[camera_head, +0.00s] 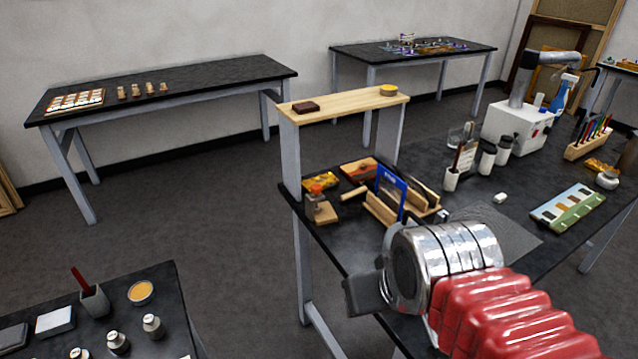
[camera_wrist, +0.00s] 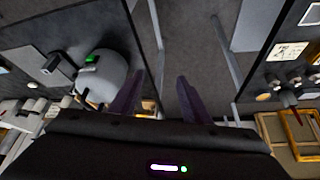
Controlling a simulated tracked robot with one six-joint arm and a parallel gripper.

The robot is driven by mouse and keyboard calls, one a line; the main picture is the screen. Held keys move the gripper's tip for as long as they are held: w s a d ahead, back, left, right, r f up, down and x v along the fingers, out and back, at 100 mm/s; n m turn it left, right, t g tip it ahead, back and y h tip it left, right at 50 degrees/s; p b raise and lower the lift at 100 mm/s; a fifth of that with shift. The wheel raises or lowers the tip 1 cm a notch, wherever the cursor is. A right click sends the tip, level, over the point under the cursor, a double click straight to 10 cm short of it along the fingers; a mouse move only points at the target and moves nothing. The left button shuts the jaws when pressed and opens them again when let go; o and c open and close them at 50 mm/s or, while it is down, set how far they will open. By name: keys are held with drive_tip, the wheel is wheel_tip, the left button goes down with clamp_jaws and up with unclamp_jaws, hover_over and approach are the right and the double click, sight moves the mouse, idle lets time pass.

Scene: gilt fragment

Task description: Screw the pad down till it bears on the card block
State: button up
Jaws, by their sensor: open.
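A small wooden block with an orange-topped upright fitting (camera_head: 316,205) stands near the left end of the dark workbench (camera_head: 345,247) in the head view. It may be the screw press, but it is too small for me to tell its pad or card block apart. My gripper (camera_head: 365,293) is over the near left part of this bench, in front of and to the right of the block, apart from it. In the wrist view my gripper (camera_wrist: 157,98) has its two dark fingers spread, with nothing between them. No pad or card block is recognisable in the wrist view.
A blue upright frame (camera_head: 391,190) in a wooden rack stands right of the block. A raised wooden shelf (camera_head: 345,104) stands behind. A grey mat (camera_head: 497,232) and a colour card (camera_head: 567,208) lie to the right. The bench's front left is largely clear.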

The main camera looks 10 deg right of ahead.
drive_tip(key=w+r, duration=0.6)
drive_tip(key=w, duration=0.5)
drive_tip(key=n+g+y, duration=0.1)
drive_tip(key=n, duration=0.2)
hover_over(316, 187)
drive_tip(key=s+d, duration=0.2)
drive_tip(key=s, duration=0.4)
wheel_tip(316, 187, down, 3)
drive_tip(key=shift+w+a+r, duration=0.1)
drive_tip(key=shift+w+r, duration=0.1)
drive_tip(key=shift+w, duration=0.05)
drive_tip(key=x, duration=1.3)
drive_tip(key=shift+a+f, duration=0.15)
drive_tip(key=shift+f, duration=0.3)
drive_tip(key=shift+c, duration=0.5)
